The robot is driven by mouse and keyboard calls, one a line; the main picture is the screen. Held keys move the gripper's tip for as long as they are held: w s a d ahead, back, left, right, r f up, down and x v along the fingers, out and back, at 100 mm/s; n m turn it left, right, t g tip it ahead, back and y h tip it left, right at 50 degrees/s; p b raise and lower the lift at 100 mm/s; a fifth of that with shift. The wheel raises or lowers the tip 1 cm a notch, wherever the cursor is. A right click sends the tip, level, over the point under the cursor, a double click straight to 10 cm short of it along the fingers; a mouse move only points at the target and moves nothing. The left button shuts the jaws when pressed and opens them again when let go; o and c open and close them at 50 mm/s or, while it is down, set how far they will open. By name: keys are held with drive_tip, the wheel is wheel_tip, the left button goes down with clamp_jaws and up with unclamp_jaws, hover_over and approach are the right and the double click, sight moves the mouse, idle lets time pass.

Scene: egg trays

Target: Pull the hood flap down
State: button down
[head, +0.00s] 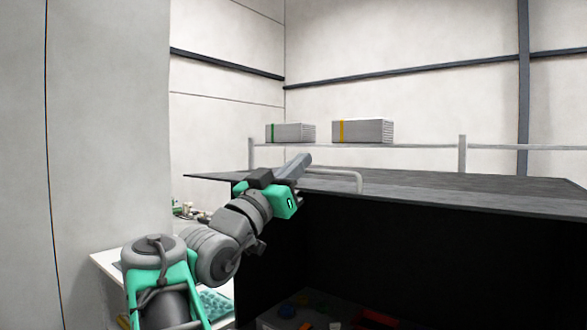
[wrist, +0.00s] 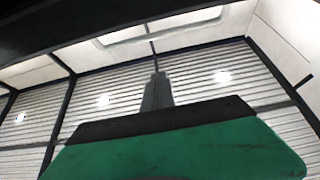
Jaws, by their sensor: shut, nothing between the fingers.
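The hood flap (head: 450,190) is a dark grey panel in the head view. It stands raised, close to level, over a dark, open hood interior. A pale grey bar handle (head: 345,173) sits at its left part. My gripper (head: 303,161) is at the left end of the handle in the picture; I cannot tell whether it touches it. In the wrist view my gripper (wrist: 157,82) shows as narrow grey fingers closed together, with nothing between them. A dark slab (wrist: 90,20) crosses the top left there, perhaps the flap's underside.
Inside the hood, a red item (head: 380,318) and a blue item (head: 287,311) lie low down. A white table (head: 105,262) with small items stands at the left, behind my arm. Two grey stacks (head: 362,131) (head: 290,133) rest on a shelf behind. A pale wall (head: 110,120) rises at the left.

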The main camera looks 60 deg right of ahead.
sight(315, 170)
drive_tip(key=w+p+x, duration=0.1)
drive_tip(key=p+x, duration=0.2)
drive_tip(key=x, duration=0.3)
drive_tip(key=shift+s+d+f, duration=0.1)
drive_tip(key=shift+s+f, duration=0.15)
drive_tip(key=shift+f, duration=0.8)
drive_tip(key=shift+s+d+f, duration=0.1)
drive_tip(key=shift+s+f, duration=0.15)
drive_tip(key=shift+f, duration=0.85)
